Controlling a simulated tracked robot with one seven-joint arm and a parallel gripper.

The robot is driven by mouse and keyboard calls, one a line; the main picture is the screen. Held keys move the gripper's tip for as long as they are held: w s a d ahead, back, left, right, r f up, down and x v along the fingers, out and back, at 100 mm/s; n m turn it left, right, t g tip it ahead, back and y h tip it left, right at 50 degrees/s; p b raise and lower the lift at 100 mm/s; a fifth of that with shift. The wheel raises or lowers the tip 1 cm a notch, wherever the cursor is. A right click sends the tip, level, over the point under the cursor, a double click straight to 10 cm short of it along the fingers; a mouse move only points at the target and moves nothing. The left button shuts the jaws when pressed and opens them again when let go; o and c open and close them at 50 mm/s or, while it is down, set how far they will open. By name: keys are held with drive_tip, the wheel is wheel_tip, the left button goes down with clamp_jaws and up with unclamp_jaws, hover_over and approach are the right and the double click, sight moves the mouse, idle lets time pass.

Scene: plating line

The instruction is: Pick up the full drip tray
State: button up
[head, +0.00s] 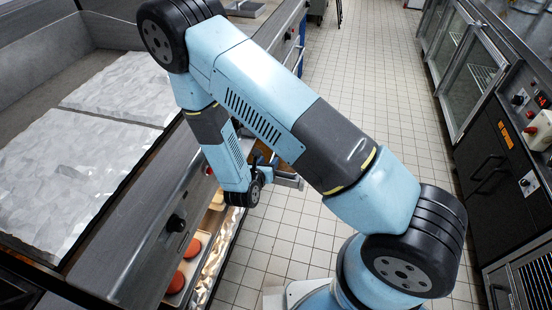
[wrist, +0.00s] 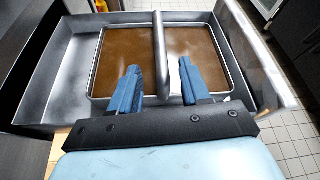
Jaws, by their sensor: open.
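In the wrist view the drip tray (wrist: 97,68) is a shallow metal pan holding brown liquid, with a rounded metal bar (wrist: 160,50) running across its middle. It sits inside a grey metal drawer (wrist: 60,75) that is pulled out. My gripper (wrist: 161,85) is open, its two blue fingers appearing on either side of the bar's near end, with gaps on both sides. I cannot tell how far down around the bar the fingers reach. In the head view my arm hides most of the gripper and tray; a corner of the drawer (head: 290,181) shows beside my wrist.
A counter with foil-like covered sheets (head: 60,165) is at the left, with shelves below holding trays with red round items (head: 192,247). A tiled floor aisle (head: 340,70) is open in the middle. Dark cabinets (head: 487,165) line the right side.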

sight(272, 156)
drive_tip(key=shift+r+x, duration=0.2)
drive_tip(key=shift+x, duration=1.15)
drive_tip(key=shift+r+x, duration=0.15)
drive_tip(key=shift+x, duration=1.2)
clamp_jaws()
